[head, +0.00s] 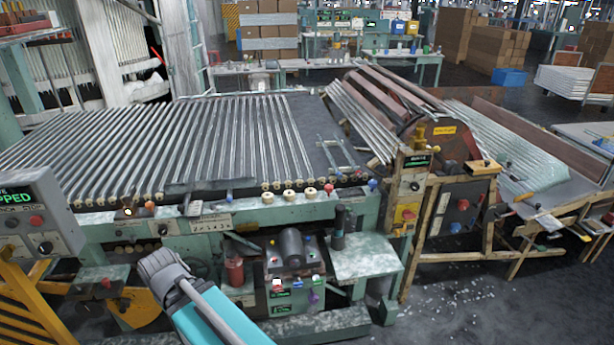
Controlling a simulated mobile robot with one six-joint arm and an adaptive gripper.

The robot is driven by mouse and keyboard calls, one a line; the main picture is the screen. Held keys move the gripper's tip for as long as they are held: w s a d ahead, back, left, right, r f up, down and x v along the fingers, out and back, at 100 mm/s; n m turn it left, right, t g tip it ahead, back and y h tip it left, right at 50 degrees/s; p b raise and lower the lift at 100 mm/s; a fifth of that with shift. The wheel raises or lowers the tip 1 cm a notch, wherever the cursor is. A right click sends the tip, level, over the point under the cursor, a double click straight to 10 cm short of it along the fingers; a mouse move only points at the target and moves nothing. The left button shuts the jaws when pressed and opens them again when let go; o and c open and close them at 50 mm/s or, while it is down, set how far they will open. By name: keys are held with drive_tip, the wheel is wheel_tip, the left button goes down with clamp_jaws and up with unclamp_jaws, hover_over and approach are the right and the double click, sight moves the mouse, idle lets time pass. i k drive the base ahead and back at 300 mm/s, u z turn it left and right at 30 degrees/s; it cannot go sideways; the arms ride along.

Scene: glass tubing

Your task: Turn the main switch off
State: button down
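A yellow plate with a red knob, which looks like a main switch (407,213), sits on the front of a narrow control post (411,178) right of centre. The post has a small dark display with green text at its top. The knob's exact setting is too small to read. Part of my arm (205,312), a teal link with a grey rounded joint, rises from the bottom edge, well left of and apart from the post. I make out no gripper fingers in this view.
A long bench with rows of glass tubes (200,140) fills the left and middle. A grey control box (35,218) with a red button, its display ending in "PPED", stands at left. Open floor (480,305) lies at lower right.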

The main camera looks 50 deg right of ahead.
sight(407, 214)
drive_tip(key=z, duration=2.25)
